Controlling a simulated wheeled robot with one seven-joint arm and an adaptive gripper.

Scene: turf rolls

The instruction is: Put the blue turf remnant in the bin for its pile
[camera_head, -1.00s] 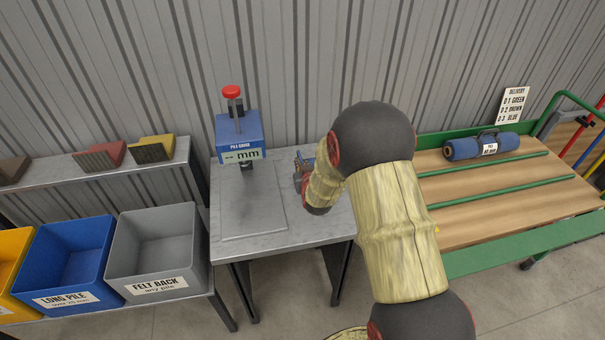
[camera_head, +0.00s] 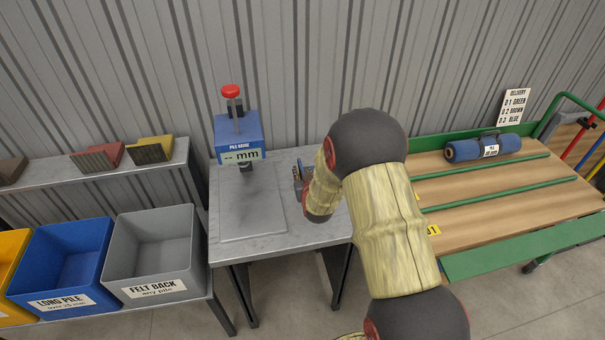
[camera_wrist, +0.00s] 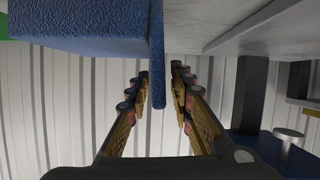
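The blue turf remnant (camera_wrist: 80,30) fills the upper left of the wrist view, which appears upside down. Its thin upright blue fin (camera_wrist: 157,85) stands between the two fingers of my gripper (camera_wrist: 160,68). A blue bin (camera_head: 65,265) labelled LONG PILE and a grey bin (camera_head: 150,260) labelled FELT BACK stand at left; both look empty.
A pile gauge (camera_head: 238,138) with a red knob stands at the table's back; its display shows dashes. A yellow bin (camera_head: 8,270) is cut off at far left. Turf samples (camera_head: 150,149) line the shelf above. A blue roll (camera_head: 485,147) lies on the green-framed cart at right.

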